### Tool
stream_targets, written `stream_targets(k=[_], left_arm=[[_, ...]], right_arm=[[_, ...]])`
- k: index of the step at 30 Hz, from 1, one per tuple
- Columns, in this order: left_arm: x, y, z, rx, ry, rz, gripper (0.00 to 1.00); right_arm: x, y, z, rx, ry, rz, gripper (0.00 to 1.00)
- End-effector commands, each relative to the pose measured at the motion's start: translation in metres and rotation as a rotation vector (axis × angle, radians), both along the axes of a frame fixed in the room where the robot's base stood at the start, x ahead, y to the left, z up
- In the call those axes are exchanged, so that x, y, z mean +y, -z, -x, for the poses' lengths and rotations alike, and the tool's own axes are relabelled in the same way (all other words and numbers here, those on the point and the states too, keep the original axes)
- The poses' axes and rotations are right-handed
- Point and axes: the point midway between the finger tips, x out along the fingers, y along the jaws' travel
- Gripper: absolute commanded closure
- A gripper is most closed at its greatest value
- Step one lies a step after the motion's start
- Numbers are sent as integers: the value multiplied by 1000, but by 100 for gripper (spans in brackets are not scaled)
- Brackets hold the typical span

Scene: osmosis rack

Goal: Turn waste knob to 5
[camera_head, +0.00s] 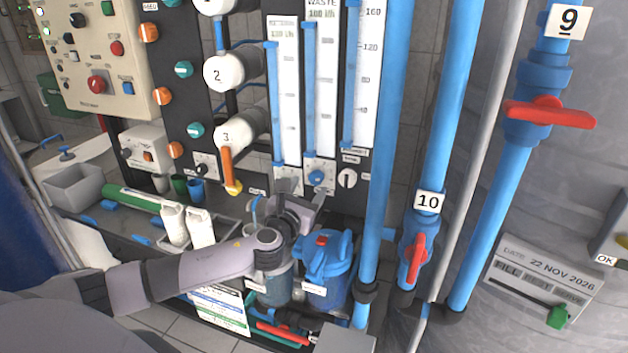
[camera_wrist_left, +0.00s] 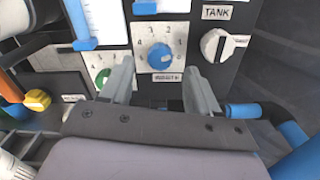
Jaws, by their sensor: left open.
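The waste knob (camera_head: 317,177) is a small blue knob on a white dial plate, below the gauge marked WASTE. In the left wrist view the blue knob (camera_wrist_left: 160,57) sits in a ring of digits; I cannot tell which digit it points to. My left gripper (camera_head: 302,193) is open in front of the panel, just below the knob. In the wrist view its two grey fingers (camera_wrist_left: 157,76) stand apart, one to each lower side of the knob, with nothing between them. I cannot tell that they touch it. My right gripper is not in view.
A white tank selector (camera_wrist_left: 214,45) is right of the dial, and a green knob (camera_wrist_left: 103,77) is by the left finger. A blue filter housing (camera_head: 325,262) stands below the gripper. Blue pipes (camera_head: 385,130) and red-handled valves (camera_head: 417,258) stand to the right.

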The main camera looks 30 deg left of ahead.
Motion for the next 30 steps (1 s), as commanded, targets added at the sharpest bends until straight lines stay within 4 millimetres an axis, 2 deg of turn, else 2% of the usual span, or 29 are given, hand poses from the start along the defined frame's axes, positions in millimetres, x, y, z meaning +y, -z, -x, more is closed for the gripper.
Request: stream_targets(k=[3,10,23,24,29,30], left_arm=[[4,-1,-16,-2,-2,1,39],[8,0,-36,0,0,2,39],[10,0,-42,1,1,1,39],[10,0,-42,1,1,1,42],[10,0,-42,1,1,1,94],[10,0,-42,1,1,1,95]], right_arm=[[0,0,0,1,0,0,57],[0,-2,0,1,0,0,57],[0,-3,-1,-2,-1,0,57],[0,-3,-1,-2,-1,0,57],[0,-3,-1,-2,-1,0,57],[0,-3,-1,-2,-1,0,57]])
